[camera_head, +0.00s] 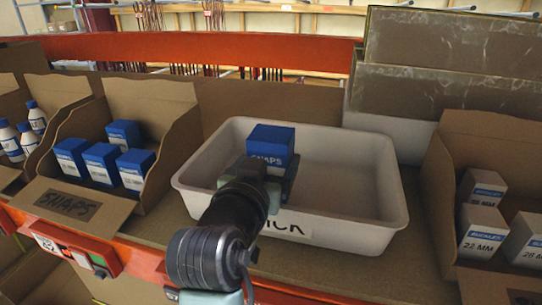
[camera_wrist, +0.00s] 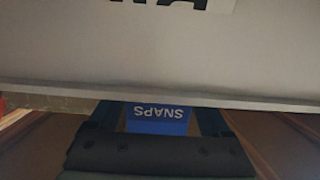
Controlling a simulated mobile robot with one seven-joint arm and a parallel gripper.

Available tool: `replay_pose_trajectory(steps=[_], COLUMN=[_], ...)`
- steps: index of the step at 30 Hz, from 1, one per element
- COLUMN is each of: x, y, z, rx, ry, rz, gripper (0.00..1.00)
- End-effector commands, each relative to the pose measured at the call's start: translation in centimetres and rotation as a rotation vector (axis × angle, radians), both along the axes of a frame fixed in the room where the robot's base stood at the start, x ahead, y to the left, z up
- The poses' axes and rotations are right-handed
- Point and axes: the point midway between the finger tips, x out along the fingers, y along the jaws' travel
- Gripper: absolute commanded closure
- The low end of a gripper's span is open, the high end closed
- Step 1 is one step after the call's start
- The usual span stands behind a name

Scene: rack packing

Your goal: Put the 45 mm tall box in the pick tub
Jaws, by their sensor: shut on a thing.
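My gripper (camera_head: 262,178) is shut on a blue box (camera_head: 270,141) marked SNAPS. The box is upright, seen over the left-middle part of the pick tub (camera_head: 350,225), a pale grey open tub with a label on its front wall. How far the box is above the tub floor is unclear, and its lower part is hidden by my gripper. In the wrist view the box (camera_wrist: 158,118) shows upside down between the fingers, beside the tub's rim (camera_wrist: 150,92). No height mark is legible on it.
A carton marked SNAPS (camera_head: 72,203) at left holds several blue-and-white boxes (camera_head: 101,160). White bottles (camera_head: 30,138) stand farther left. A carton at right holds grey BUCKLES boxes (camera_head: 482,232) with millimetre marks. The rest of the tub looks empty.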

Motion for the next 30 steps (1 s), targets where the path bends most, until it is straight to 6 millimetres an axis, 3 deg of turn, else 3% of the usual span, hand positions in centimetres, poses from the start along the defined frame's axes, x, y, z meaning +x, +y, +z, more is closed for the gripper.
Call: replay_pose_trajectory(steps=[20, 21, 24, 30], x=[0.0, 0.0, 0.0, 0.0], y=[0.0, 0.0, 0.0, 0.0], z=[-1.1, -1.2, -1.2, -1.2], rx=[0.0, 0.0, 0.0, 0.0], ry=[-0.004, 0.0, 0.0, 0.0], rz=[0.0, 0.0, 0.0, 0.0], gripper=[0.95, 0.16, 0.0, 0.0])
